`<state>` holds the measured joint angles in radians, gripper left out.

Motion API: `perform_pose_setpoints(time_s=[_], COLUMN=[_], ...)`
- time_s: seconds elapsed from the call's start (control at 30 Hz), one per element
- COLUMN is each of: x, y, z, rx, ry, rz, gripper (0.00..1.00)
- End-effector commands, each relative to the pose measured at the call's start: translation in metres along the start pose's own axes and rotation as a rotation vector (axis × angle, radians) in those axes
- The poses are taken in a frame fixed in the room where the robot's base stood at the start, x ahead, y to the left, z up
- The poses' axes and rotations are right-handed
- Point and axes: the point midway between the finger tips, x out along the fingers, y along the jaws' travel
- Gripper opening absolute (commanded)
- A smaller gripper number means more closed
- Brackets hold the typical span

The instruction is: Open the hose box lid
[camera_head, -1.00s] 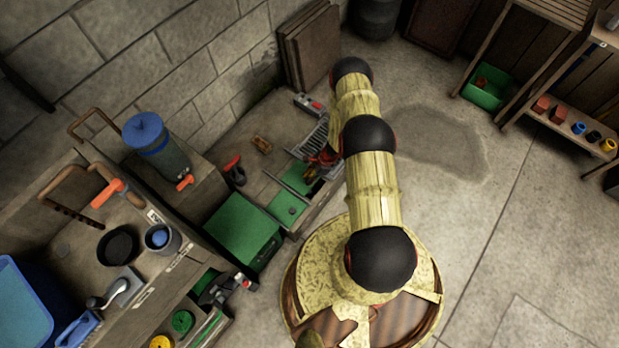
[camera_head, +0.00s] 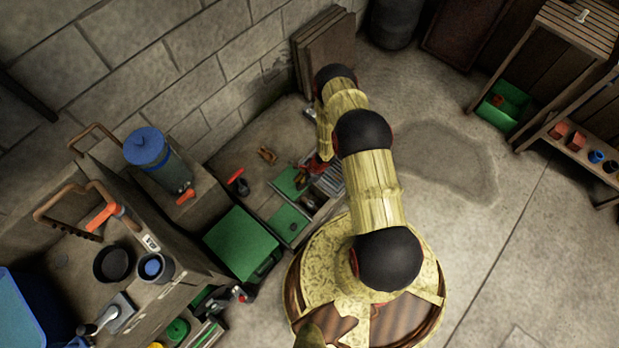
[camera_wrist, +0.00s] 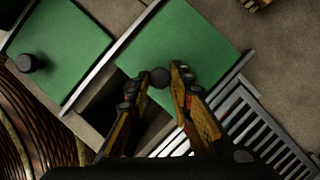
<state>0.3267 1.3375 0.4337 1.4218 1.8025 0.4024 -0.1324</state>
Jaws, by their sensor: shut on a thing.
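A flat green lid (camera_wrist: 185,50) with a round black knob (camera_wrist: 159,77) lies at the centre of the wrist view; I take it as the hose box lid. My gripper (camera_wrist: 160,80) is shut on the knob, one finger on each side. A dark opening (camera_wrist: 97,108) shows beside the lid's lower left edge. In the head view the lid (camera_head: 289,182) is a small green panel left of my gripper (camera_head: 314,170), whose fingers are partly hidden there.
A second green panel with a black knob (camera_wrist: 62,52) lies to the left, closed. A slatted metal grate (camera_wrist: 262,128) borders the lid at lower right. In the head view a large green box (camera_head: 241,243) stands nearer, with a stone wall behind. Open floor (camera_head: 500,230) lies to the right.

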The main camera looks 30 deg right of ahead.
Motion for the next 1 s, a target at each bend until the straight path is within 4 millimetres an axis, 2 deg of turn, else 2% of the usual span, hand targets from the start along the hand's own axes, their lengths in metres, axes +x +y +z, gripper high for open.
perform_pose_setpoints(time_s=[0.33, 0.37, 0.4, 0.67, 1.0], x=[0.0020, 0.0020, 0.0019, 0.0018, 0.0002], y=[0.0025, 0.0025, 0.0025, 0.0024, 0.0020], z=[0.0023, 0.0023, 0.0023, 0.0025, 0.0026], rx=[0.001, 0.001, 0.001, 0.001, 0.001], ry=[0.002, 0.002, 0.002, 0.001, 0.001], rz=[0.000, 0.000, 0.000, 0.000, 0.000], gripper=[0.00, 0.23, 0.25, 0.40, 0.41])
